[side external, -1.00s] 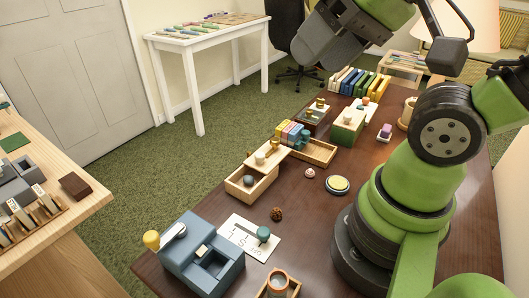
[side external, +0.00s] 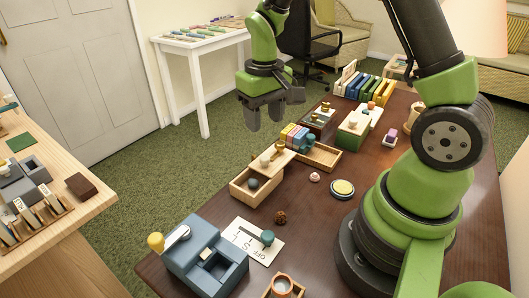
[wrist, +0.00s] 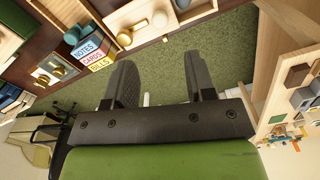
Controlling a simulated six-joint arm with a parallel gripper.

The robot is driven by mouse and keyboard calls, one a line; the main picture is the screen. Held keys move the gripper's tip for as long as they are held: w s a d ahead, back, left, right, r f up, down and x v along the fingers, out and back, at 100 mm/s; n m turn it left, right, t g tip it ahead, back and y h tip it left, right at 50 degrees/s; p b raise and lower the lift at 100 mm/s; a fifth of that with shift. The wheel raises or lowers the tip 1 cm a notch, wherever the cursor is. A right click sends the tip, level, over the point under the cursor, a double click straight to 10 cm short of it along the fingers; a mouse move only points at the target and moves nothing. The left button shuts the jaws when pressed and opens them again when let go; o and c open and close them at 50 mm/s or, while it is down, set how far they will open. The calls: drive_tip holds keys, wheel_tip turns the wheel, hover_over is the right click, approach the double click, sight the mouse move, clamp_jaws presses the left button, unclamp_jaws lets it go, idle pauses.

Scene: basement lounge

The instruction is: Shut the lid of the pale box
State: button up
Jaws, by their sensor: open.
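The pale box (side external: 241,194) is a light wooden box on the dark table, left of its middle. Its flat pale lid (side external: 280,161) carries a knob and lies over the box's far part. The near part is open and shows a grey ball (side external: 253,183) inside. My gripper (side external: 263,117) hangs in the air beyond the lid, towards the far table edge, open and apart from the box. In the wrist view my open gripper (wrist: 160,76) has nothing between its fingers but green carpet behind. The lid (wrist: 140,33) shows along the top there, with the box (wrist: 205,12) partly cut off.
A wooden tray (side external: 322,162) and a stack of coloured blocks (side external: 293,136) stand just beyond the lid. A green box (side external: 352,137) is further right. A blue-grey device (side external: 204,256) stands at the near left.

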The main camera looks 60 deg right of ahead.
sight(264, 157)
wheel_tip(264, 157, down, 9)
drive_tip(key=shift+f, duration=0.2)
idle(0.3)
